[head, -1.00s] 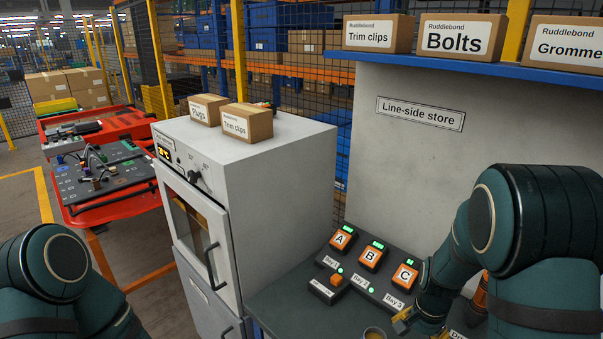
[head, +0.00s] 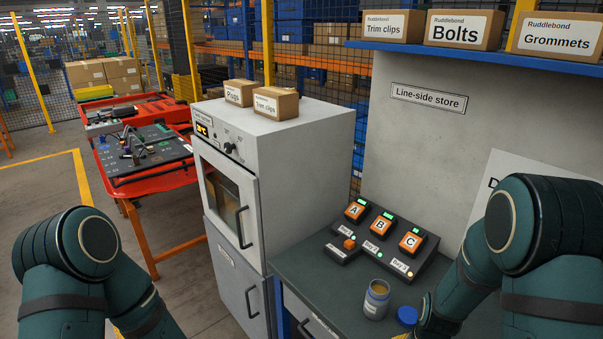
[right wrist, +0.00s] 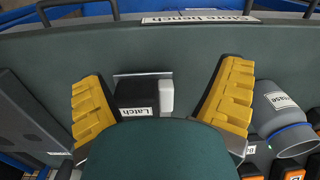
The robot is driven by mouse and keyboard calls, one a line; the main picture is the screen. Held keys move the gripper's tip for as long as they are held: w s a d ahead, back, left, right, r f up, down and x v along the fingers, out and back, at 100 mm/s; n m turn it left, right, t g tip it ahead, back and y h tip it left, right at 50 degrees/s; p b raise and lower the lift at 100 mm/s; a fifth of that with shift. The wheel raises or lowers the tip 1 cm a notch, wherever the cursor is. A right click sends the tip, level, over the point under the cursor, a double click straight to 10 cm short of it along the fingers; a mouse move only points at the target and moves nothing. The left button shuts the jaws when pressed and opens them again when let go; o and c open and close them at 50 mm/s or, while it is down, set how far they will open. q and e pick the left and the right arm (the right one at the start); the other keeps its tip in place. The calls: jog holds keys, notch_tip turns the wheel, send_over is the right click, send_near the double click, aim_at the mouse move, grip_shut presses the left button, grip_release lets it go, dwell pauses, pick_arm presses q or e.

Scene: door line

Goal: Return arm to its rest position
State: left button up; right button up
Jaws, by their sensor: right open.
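My right arm (head: 530,240) comes in at the right edge of the head view, bent downward over the front of the dark bench (head: 330,285). Its gripper is mostly cut off at the bottom edge there. In the right wrist view my right gripper (right wrist: 165,78) has its two yellow fingers spread apart with nothing held. A black block labelled "Latch" (right wrist: 137,97) with a pale part beside it shows between the fingers; I cannot tell its distance from them. My left arm (head: 80,265) is at the lower left of the head view; its gripper is out of view.
A labelled jar (head: 376,300) and blue lid (head: 407,316) stand on the bench close to my right arm. Behind them is a button panel (head: 385,240) marked A, B, C. A grey cabinet (head: 290,160) is left of the bench. Open floor lies at left.

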jog(key=s+a+f+n+t+y, duration=0.1)
jog(key=s+a+f+n+y, duration=0.2)
jog(key=a, duration=0.5)
jog(key=s+a+f+n+t, duration=0.1)
jog(key=s+a+f+n, duration=0.3)
jog(key=a, duration=0.3)
jog(key=shift+y, duration=0.3)
jog(key=f+b, duration=0.1)
jog(key=s+f+b, duration=0.1)
jog(key=f+b, duration=0.3)
jog(key=shift+s+a+f, duration=0.2)
jog(key=shift+s+a, duration=0.05)
